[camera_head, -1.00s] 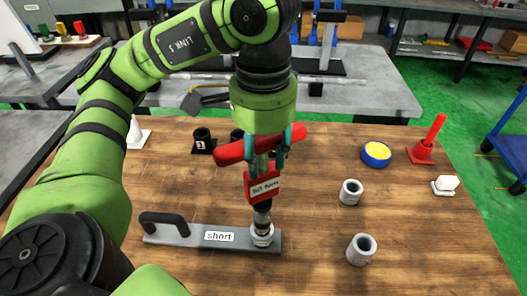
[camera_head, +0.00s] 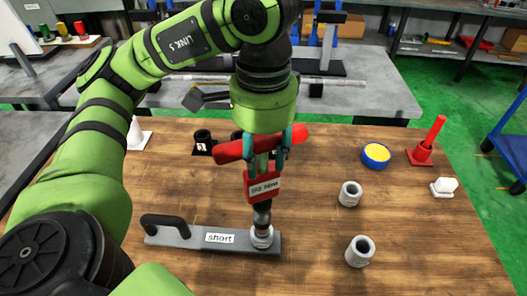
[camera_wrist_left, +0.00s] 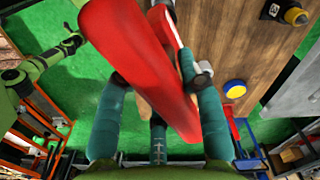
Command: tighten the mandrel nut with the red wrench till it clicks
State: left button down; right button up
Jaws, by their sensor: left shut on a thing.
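The red wrench (camera_head: 228,152) has a T-shaped handle and a red tag reading "50 Nm". My left gripper (camera_head: 268,148) is shut on its handle, pointing down; the handle also fills the left wrist view (camera_wrist_left: 135,60) between the teal fingers (camera_wrist_left: 158,105). The wrench shaft stands upright, its dark socket end over the mandrel nut (camera_head: 262,238) at the right end of a grey plate labelled "short" (camera_head: 190,238). The socket hides most of the nut, so how deep it sits cannot be told.
Two grey sleeves (camera_head: 350,194) (camera_head: 360,251) stand right of the plate.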

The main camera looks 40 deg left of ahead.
aim_at(262, 140)
pick_arm(q)
notch_tip(262, 140, up, 2)
jog(key=shift+s+r+p, duration=0.1)
jog(key=shift+p, duration=0.55)
jog(key=shift+r+p, duration=0.8)
jog(key=shift+r, duration=0.1)
notch_tip(262, 140, up, 5)
jog(key=p, duration=0.4)
jog(key=shift+p, duration=0.4)
